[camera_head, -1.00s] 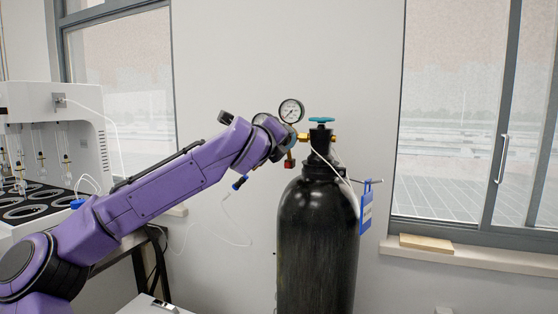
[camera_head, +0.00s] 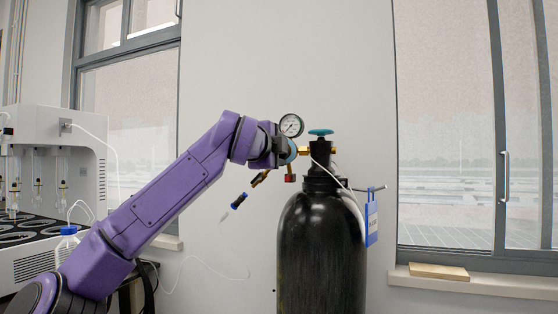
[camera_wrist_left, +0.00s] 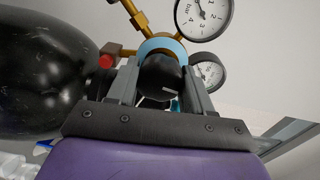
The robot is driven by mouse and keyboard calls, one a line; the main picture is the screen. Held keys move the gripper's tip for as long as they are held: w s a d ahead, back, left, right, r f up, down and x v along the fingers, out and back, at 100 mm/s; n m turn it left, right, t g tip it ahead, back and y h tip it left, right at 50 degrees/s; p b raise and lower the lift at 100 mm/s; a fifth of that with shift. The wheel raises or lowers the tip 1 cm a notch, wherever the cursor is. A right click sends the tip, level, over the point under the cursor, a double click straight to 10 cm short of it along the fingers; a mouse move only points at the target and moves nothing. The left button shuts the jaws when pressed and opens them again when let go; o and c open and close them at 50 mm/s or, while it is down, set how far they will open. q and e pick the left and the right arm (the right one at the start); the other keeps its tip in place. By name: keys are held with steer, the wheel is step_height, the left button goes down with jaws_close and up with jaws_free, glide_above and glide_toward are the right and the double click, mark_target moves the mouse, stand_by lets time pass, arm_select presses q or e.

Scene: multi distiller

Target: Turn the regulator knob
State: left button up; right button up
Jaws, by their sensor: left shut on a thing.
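The black regulator knob (camera_wrist_left: 160,76) sits in front of a light-blue ring on the brass regulator in the left wrist view. My left gripper (camera_wrist_left: 163,84) is shut on the knob, one finger on each side. In the head view my left gripper (camera_head: 284,148) is at the regulator and hides the knob. A round pressure gauge (camera_head: 291,125) stands just above it. The wrist view shows this regulator's two gauges, one larger (camera_wrist_left: 203,14) and one partly covered (camera_wrist_left: 208,73). My right gripper is not in view.
The tall black gas cylinder (camera_head: 321,245) stands below and right of the regulator, topped by a teal valve handwheel (camera_head: 320,132). A white distiller (camera_head: 70,150) stands left.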

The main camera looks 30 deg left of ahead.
arm_select(q)
steer(key=shift+f+n, duration=0.15)
steer(key=shift+n, duration=0.15)
steer(key=o, duration=1)
steer(key=b+v, duration=0.3)
steer(key=v, duration=0.7)
steer(key=shift+s, duration=0.2)
